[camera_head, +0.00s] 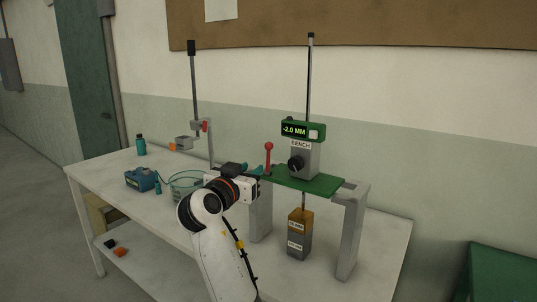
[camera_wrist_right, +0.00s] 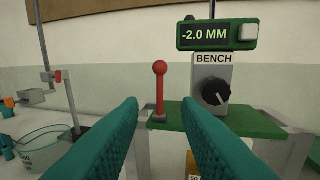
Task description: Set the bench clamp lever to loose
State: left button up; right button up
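The bench clamp lever is a red rod with a round red knob (camera_head: 269,147), standing upright at the left end of the green bench plate (camera_head: 318,185). In the right wrist view the lever (camera_wrist_right: 160,82) stands beyond and between my two teal fingertips. My right gripper (camera_head: 256,170) is open, with nothing between its fingers, just left of the lever in the head view. The grey bench unit (camera_wrist_right: 212,75) beside the lever carries a BENCH label, a black knob (camera_wrist_right: 216,93) and a green display (camera_wrist_right: 207,36) reading -2.0 MM. My left gripper is out of view.
A clear tub (camera_head: 186,184), a blue box (camera_head: 141,179) and a teal bottle (camera_head: 141,145) stand on the white table (camera_head: 110,170) to the left. A stand with a tall rod (camera_head: 194,90) is behind them. An orange-topped block (camera_head: 299,235) hangs below the plate.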

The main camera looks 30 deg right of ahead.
aim_at(268, 154)
jog(key=p+x, duration=0.1)
jog(key=x, duration=0.2)
jog(key=p+x, duration=0.1)
jog(key=x, duration=0.3)
jog(key=p+x, duration=0.1)
jog(key=x, duration=0.2)
jog(key=shift+w+d+r+p, duration=0.25)
jog(key=shift+d+r+p, duration=0.05)
jog(key=shift+r, duration=0.05)
jog(key=shift+w+d+f, duration=0.1)
jog(key=shift+w+d, duration=0.3)
jog(key=shift+d, duration=0.15)
grip_shut()
